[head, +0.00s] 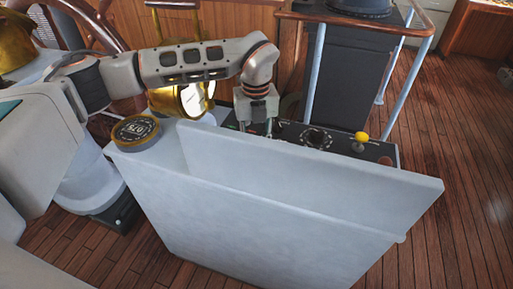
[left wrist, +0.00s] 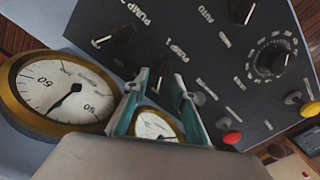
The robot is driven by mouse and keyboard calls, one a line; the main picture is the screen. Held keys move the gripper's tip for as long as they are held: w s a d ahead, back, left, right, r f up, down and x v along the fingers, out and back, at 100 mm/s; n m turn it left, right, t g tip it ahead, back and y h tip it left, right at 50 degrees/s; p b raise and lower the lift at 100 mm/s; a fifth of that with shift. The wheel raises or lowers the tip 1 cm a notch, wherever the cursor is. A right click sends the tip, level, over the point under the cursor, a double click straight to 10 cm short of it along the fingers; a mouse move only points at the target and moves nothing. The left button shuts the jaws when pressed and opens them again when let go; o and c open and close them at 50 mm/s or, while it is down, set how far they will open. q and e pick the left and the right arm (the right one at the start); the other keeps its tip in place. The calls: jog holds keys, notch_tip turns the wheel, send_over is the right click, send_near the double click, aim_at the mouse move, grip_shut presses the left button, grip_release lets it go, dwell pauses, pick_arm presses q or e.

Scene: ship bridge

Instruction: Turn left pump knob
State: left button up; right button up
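My left gripper (head: 258,130) points down at the left part of the black control panel (head: 291,130). In the left wrist view its two teal fingers (left wrist: 159,88) are spread apart. Between the fingertips is a dark knob (left wrist: 160,74) by the "PUMP 1" label; I cannot tell whether the fingers touch it. A second dark knob (left wrist: 112,40), by the "PUMP 2" label, lies up and left, outside the fingers. In the head view the gripper and the pale cover hide these knobs. My right gripper is not in view.
A large pale panel (head: 310,180) stands up in front of the controls. A round dial (head: 316,138) and a yellow-topped lever (head: 361,138) are right of the gripper. A brass gauge (head: 135,130) sits at the left; a red knob (left wrist: 231,138) shows in the wrist view.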

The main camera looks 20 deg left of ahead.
pick_arm(q)
jog(key=shift+f, duration=1.2)
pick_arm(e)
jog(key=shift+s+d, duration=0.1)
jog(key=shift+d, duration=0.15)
pick_arm(q)
jog(key=shift+d, duration=0.1)
grip_shut()
